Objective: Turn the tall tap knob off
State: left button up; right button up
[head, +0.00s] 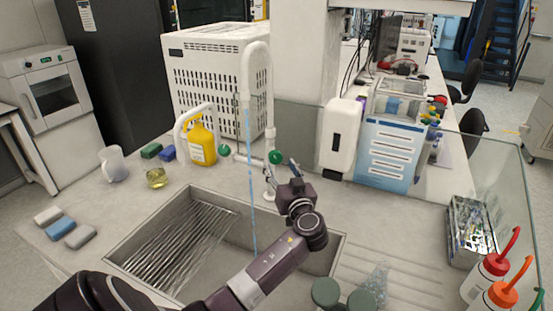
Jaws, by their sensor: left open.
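The tall white tap (258,62) arches over the sink (126,257), and a blue stream of water (250,185) runs from its spout into the basin. A round green knob (275,157) sits low at the tall tap's base. Another green knob (224,150) is to its left, near a shorter white tap (183,122). My left gripper (283,176) is open, just below and right of the right-hand green knob, close to it. I cannot tell whether they touch. My gripper and wrist hide part of the tap base. My right gripper is not in view.
A yellow bottle (202,145), beaker (113,164) and sponges (60,227) are left of the sink. Squeeze bottles (488,276) and a metal tray (470,231) are at right. The counter right of the sink is mostly clear.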

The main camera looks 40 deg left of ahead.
aim_at(277, 159)
pick_arm(q)
jog(key=p+x, duration=0.1)
jog(key=x, duration=0.3)
jog(key=shift+w+a, duration=0.2)
jog(key=shift+a, duration=0.15)
jog(key=c, duration=1.2)
jog(key=shift+f+m+b, duration=0.2)
jog(key=shift+m+b, duration=0.65)
jog(key=shift+m, duration=0.15)
jog(key=shift+r+m+b, duration=0.1)
jog(key=shift+m+b, duration=0.25)
jog(key=shift+m, duration=0.65)
jog(key=shift+r+m, duration=0.1)
jog(key=shift+m, duration=0.7)
